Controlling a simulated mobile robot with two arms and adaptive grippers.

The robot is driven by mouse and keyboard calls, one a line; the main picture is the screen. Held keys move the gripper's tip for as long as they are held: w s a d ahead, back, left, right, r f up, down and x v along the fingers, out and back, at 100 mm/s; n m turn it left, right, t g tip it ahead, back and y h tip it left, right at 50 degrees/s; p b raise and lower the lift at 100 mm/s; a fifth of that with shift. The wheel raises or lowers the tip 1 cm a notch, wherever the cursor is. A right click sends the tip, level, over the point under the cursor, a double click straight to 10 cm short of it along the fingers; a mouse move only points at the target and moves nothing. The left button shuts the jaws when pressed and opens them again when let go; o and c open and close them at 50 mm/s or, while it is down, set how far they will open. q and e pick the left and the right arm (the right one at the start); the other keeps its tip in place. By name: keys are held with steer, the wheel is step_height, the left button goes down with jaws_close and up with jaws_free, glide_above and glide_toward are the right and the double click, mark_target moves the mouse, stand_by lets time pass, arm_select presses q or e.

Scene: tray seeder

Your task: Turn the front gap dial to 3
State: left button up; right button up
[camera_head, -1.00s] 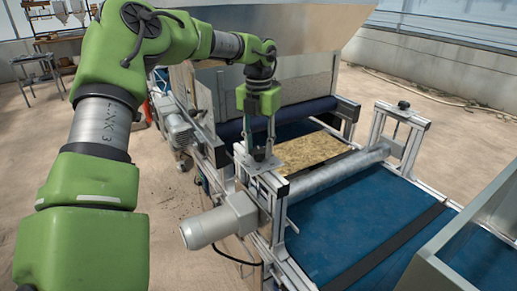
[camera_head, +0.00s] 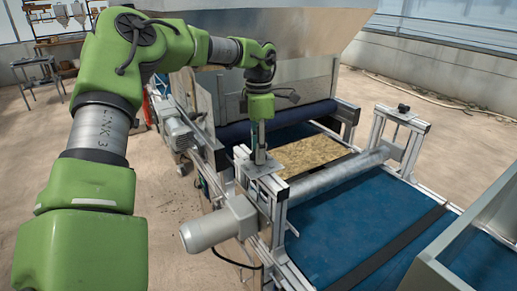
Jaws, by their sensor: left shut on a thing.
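My left gripper (camera_head: 260,157) points straight down onto the top plate (camera_head: 262,168) of the near roller bracket. It is shut on the front gap dial there, which the fingers hide. The dial's pointer and numbers cannot be made out. A similar bracket (camera_head: 404,112) at the far end of the roller carries a small dark knob (camera_head: 403,107) on top, with nothing touching it. My right gripper is not in view.
A grey roller (camera_head: 335,177) spans the blue belt (camera_head: 340,225) between the brackets. A grey motor (camera_head: 215,228) juts out below the near bracket. A large metal hopper (camera_head: 280,35) stands behind my gripper. A metal bin wall (camera_head: 470,240) is at the lower right.

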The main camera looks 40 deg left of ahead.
arm_select(q)
steer(key=shift+m, duration=1)
steer(key=o, duration=1.1)
step_height(320, 180, up, 12)
